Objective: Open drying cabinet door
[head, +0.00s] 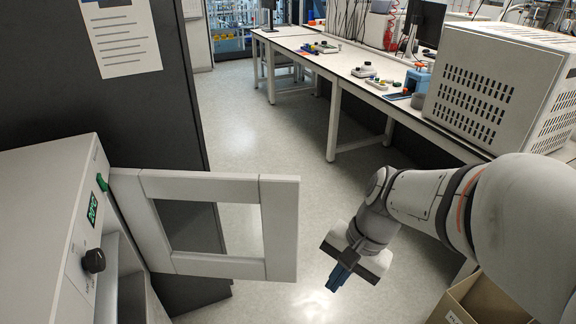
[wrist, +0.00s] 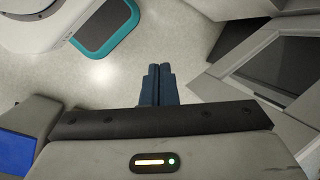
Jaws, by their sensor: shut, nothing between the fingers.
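The drying cabinet (head: 68,185) is at the lower left of the head view, light grey with a black knob and a green display. Its door (head: 280,225), a pale frame around a window opening, stands swung out wide from the cabinet front. Part of the cabinet's interior shows behind the hinge side. My gripper (head: 336,279) is to the right of the door's free edge, apart from it, pointing down with its blue fingers together and empty. The closed fingers also show in the wrist view (wrist: 158,84). A framed panel that looks like the door (wrist: 275,65) is at the right there.
A long white bench (head: 345,75) with small devices runs along the back right. A perforated grey box (head: 480,85) stands on its near end. A cardboard box (head: 480,300) is at the lower right. A dark panel (head: 120,115) rises behind the cabinet. The middle floor is clear.

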